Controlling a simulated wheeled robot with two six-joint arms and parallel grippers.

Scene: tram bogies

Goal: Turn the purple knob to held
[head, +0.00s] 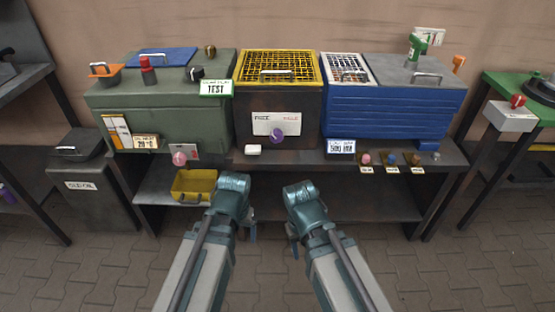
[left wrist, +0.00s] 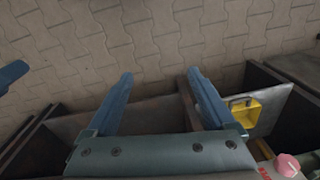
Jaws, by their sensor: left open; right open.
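The purple knob (head: 277,136) sits on the front of the dark middle unit (head: 297,100), just below a white plate (head: 276,123). The plate reads "FREE" at its left; the smaller word at its right is too blurred to read. My left gripper (head: 249,234) is below and left of the knob, in front of the bench, pointing down. In the left wrist view its two blue fingers (left wrist: 160,78) are spread with nothing between them. My right gripper (head: 292,245) is below and slightly right of the knob, open and empty. Neither gripper touches the knob.
A green unit (head: 165,110) stands left and a blue unit (head: 392,112) right on the bench (head: 310,160). A yellow bin (head: 193,198) stands on the lower shelf (head: 340,207). Small coloured knobs line the right front edge.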

